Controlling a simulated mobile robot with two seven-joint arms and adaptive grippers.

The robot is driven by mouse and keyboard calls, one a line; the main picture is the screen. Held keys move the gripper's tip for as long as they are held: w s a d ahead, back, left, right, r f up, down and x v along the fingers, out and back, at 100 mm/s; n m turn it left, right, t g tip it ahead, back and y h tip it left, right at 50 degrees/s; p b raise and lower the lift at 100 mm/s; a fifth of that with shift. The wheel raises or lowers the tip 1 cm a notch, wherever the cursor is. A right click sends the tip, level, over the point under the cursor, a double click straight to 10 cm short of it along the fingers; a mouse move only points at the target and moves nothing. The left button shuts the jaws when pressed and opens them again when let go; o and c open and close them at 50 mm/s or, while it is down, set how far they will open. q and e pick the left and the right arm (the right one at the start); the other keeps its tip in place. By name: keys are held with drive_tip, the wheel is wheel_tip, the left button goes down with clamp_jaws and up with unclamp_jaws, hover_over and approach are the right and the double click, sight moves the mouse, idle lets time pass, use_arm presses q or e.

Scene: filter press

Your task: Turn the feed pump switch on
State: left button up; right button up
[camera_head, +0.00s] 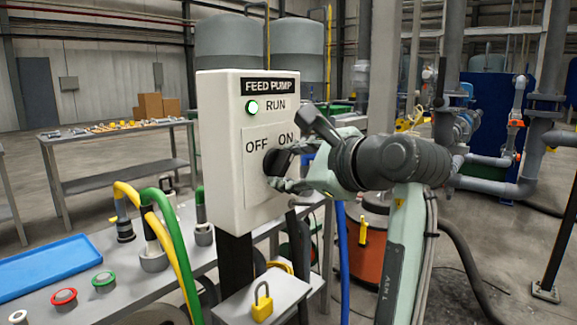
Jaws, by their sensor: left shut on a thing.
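The feed pump box (222,150) is a pale upright control box with a "FEED PUMP" label, in the middle of the head view. Its round RUN lamp (252,107) glows pale green. The black switch knob (275,160) sits on the front plate below the OFF and ON labels, partly hidden by my fingers; its handle appears to lie near the ON label, but its exact angle is hard to tell. My left gripper (284,168) is shut on the knob from the right, one finger above and one below. My right gripper is not in view.
A yellow padlock (262,303) lies on a small grey shelf (290,293) below the box. A bench at left holds a blue tray (45,265), red and green rings, and upright yellow and green hoses (180,250). An orange drum (365,250) stands behind my arm.

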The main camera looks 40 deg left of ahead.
use_arm(q)
drive_tip(key=shift+m, duration=0.3)
idle(0.4)
drive_tip(key=o, duration=1.2)
drive_tip(key=shift+c, duration=0.2)
drive_tip(key=v, duration=1.2)
drive_tip(key=shift+w+r, duration=0.1)
drive_tip(key=shift+w, duration=0.05)
drive_tip(key=x, duration=1.2)
